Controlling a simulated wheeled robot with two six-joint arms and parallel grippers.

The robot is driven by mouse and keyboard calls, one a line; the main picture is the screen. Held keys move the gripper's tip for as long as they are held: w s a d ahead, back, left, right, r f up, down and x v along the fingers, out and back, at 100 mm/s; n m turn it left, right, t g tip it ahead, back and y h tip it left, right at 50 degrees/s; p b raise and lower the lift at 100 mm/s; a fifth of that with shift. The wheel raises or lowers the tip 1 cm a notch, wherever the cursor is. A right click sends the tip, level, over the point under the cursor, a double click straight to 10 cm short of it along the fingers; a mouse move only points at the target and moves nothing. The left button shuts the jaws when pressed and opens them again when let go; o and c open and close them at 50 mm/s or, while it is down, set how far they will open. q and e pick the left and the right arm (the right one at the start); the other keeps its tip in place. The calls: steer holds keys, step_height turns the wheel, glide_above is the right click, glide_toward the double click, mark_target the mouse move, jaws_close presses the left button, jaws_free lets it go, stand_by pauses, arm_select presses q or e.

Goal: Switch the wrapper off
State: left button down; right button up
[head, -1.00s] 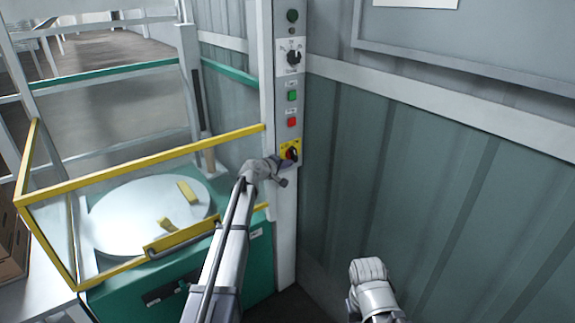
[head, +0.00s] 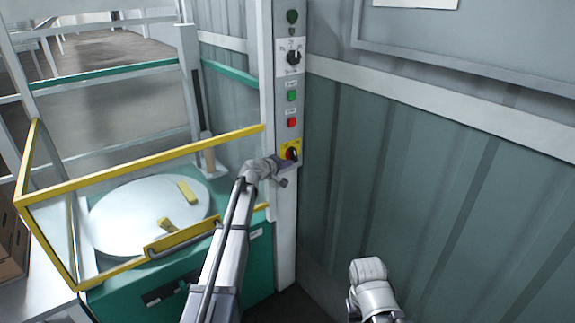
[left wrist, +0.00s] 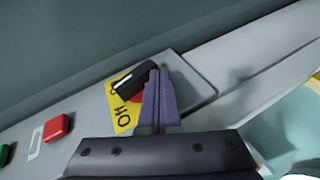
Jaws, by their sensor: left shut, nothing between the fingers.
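The wrapper's rotary switch (head: 291,151) has a yellow plate, low on the grey control post (head: 286,220). In the left wrist view its black handle (left wrist: 137,81) lies slanted over a red disc, and the yellow plate (left wrist: 121,107) carries the word "Off". My left gripper (left wrist: 158,80) is shut and empty, its purple fingertips right beside the handle's end. I cannot tell whether they touch it. In the head view my left wrist is against the post, just below and left of the switch. My right arm shows at the lower right, its fingers out of sight.
Above the switch are a red button (head: 292,122), a green button (head: 292,96) and a black selector (head: 293,57). The wrapper's round turntable (head: 125,215) stands left behind a yellow guard frame (head: 90,177). A green corrugated wall (head: 430,180) bounds the right.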

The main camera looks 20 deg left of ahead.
arm_select(q)
steer(key=shift+w+r+p, duration=0.1)
steer(key=shift+r+p, duration=0.6)
arm_select(e)
steer(key=shift+r, duration=0.75)
